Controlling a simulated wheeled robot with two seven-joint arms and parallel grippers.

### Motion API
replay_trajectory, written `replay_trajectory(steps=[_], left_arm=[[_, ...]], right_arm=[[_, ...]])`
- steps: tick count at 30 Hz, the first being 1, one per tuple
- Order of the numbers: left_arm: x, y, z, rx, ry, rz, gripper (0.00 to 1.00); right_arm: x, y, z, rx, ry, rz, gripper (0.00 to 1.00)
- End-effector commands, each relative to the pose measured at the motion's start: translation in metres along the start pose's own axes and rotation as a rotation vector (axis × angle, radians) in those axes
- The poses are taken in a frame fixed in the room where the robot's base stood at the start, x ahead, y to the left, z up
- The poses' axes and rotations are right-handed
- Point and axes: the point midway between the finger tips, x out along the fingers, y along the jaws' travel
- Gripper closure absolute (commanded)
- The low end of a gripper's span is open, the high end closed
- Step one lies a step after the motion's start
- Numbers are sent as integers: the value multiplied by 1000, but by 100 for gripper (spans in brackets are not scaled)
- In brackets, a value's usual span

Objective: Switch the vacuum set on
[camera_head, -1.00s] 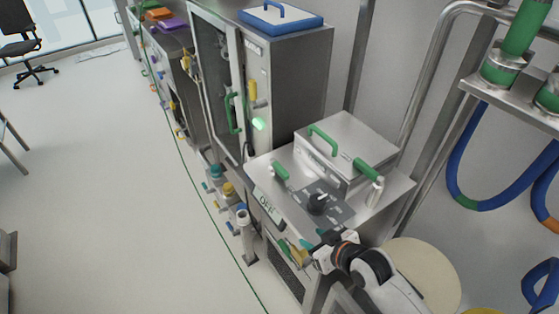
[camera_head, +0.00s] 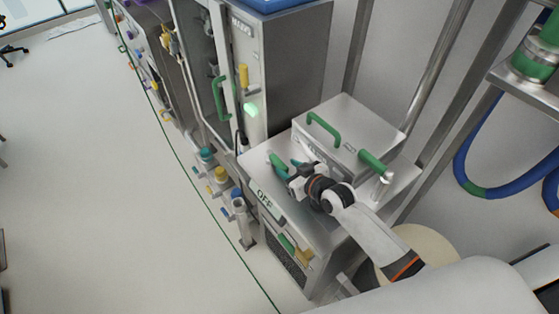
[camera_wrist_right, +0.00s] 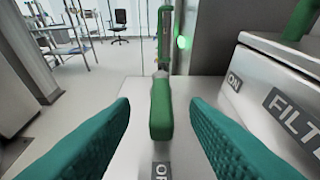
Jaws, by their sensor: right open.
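The vacuum set is a steel unit (camera_head: 262,171) with an OFF label (camera_head: 265,199) on its front edge. A green handle (camera_head: 277,161) is on its top; in the right wrist view the handle (camera_wrist_right: 161,108) stands between my fingers, close to a partly cut-off label starting "OF". The dark dial plate on the top is mostly hidden by my gripper. My left gripper is not in view.
A steel filter box (camera_head: 345,135) with a green handle stands behind my right gripper. A tall cabinet (camera_head: 285,75) with a lit green lamp (camera_head: 252,110) stands beyond. Valves and pipes line the front; the floor (camera_head: 100,200) at left is clear.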

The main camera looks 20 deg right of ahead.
Motion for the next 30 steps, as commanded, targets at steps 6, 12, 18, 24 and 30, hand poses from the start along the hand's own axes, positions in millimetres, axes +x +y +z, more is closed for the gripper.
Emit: replay_trajectory(steps=[6, 12, 18, 24, 30], left_arm=[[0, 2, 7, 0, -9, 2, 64], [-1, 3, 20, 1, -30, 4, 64], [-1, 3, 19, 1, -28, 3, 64], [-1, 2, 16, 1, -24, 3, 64], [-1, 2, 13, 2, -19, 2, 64]], right_arm=[[35, 0, 0, 1, 1, 0, 58], [50, 0, 0, -1, 1, 0, 58], [52, 0, -1, -1, 1, 0, 58], [52, 0, -1, -1, 1, 0, 70], [52, 0, -1, -1, 1, 0, 100]])
